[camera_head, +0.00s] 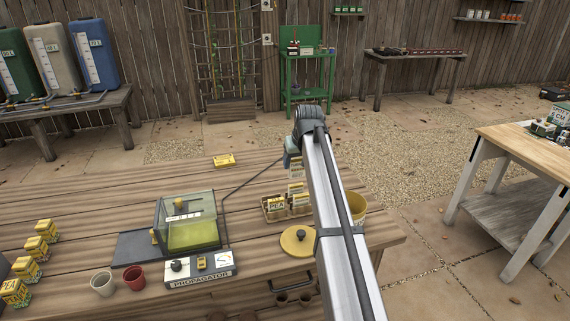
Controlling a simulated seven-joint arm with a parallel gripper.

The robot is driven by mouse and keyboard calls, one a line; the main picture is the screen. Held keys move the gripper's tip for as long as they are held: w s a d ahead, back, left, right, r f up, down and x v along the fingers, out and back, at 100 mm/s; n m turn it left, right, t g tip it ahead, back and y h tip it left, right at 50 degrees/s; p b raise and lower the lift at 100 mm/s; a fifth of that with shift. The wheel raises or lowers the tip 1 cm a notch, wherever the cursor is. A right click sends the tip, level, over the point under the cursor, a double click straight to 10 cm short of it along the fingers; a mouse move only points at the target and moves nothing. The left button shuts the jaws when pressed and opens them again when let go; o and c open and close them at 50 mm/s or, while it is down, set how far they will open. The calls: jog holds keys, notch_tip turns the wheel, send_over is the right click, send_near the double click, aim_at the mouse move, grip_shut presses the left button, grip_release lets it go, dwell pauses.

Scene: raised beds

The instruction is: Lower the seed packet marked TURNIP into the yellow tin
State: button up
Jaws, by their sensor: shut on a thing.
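My gripper (293,160) is at the far end of my arm, above the wooden bench. It is shut on a seed packet (296,172), seen small and partly covered by the arm; I cannot read its marking. The yellow tin (360,208) stands on the bench to the right, its left part hidden behind my arm. The held packet is left of the tin and apart from it. A yellow lid (297,242) with a dark knob lies on the bench in front.
A small divided holder (274,214) with several seed packets stands below my gripper. A clear-lidded propagator (190,238), two pots (103,284) and several yellow packets (28,269) occupy the left. A yellow item (224,160) lies at the back.

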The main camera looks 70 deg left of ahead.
jog(key=w+d+f, duration=0.1)
jog(key=w+d, duration=0.8)
jog(key=w, duration=0.5)
jog(key=shift+w+f, duration=0.25)
jog(key=shift+d, duration=0.1)
jog(key=shift+a, duration=0.4)
jog(key=shift+f, duration=0.15)
notch_tip(320, 180, down, 8)
dwell(2.1)
jog(key=shift+f, duration=0.15)
dwell(0.6)
